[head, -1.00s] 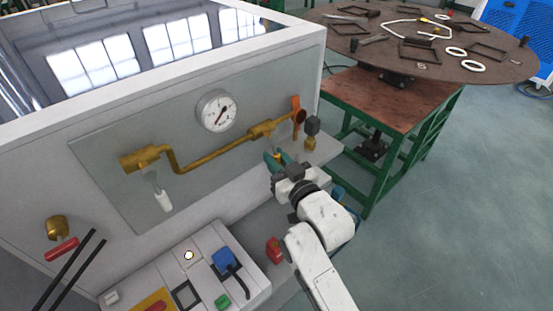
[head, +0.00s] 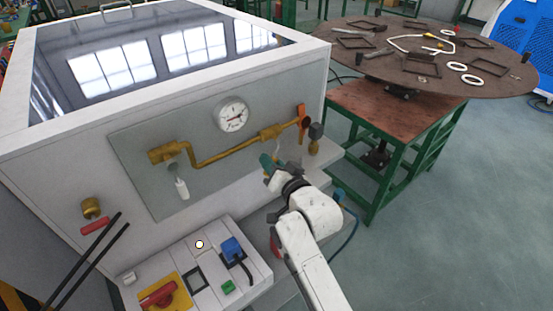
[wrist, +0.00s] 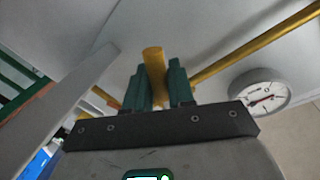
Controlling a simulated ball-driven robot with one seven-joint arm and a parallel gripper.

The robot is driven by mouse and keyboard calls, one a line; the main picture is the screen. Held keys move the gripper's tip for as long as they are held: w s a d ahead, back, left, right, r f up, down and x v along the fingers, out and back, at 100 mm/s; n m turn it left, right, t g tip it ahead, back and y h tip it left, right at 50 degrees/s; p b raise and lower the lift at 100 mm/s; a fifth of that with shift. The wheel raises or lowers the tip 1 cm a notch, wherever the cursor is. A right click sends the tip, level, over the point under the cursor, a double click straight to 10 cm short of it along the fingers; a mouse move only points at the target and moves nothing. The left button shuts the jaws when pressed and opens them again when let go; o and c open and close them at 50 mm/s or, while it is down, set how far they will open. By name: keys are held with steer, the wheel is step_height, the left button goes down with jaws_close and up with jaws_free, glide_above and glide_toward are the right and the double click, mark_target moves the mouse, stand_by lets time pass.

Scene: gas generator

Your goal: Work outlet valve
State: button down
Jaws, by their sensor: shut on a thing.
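On the panel of the white cabinet, a bent brass pipe (head: 228,151) runs to an upright orange handle (head: 302,117) at its right end. A lever with a white grip (head: 182,189) hangs below the pipe's left end. My gripper (head: 269,162) is below the pipe's right part, left of and lower than the orange handle. In the wrist view its green fingers are shut on a short brass cylinder (wrist: 154,66); I cannot tell what part it is. A round gauge (head: 232,115) is above the pipe and also shows in the wrist view (wrist: 261,91).
A grey-and-brass fitting (head: 315,138) stands on the ledge right of the orange handle. A control box (head: 206,272) with a blue plug (head: 233,248) and a red switch (head: 158,295) is low at left. A round table (head: 440,60) stands at right; open floor lies before it.

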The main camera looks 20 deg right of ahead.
steer(key=m+p, duration=0.1)
steer(key=a+r+m+p, duration=0.1)
steer(key=shift+s+r+m+g+p, duration=0.2)
steer(key=shift+r+m+g+p, duration=0.1)
steer(key=m+p, duration=0.1)
steer(key=r+m+y+p, duration=0.1)
steer(key=shift+s+a+r+p, duration=0.1)
steer(key=shift+a+p, duration=0.25)
steer(key=shift+a, duration=0.05)
steer(key=m+p, duration=0.1)
steer(key=r+m+p, duration=0.1)
steer(key=m+p, duration=0.1)
steer(key=shift+s+a+r+g+y, duration=0.1)
steer(key=shift+a+r+g+y, duration=0.15)
steer(key=shift+g+y, duration=0.15)
steer(key=shift+r+m+p, duration=0.3)
steer(key=shift+m+p, duration=0.55)
steer(key=shift+m, duration=0.05)
steer(key=c, duration=1.1)
jaws_free()
steer(key=b+v, duration=0.1)
steer(key=v, duration=0.9)
steer(key=shift+s+d, duration=0.25)
steer(key=shift+s, duration=0.1)
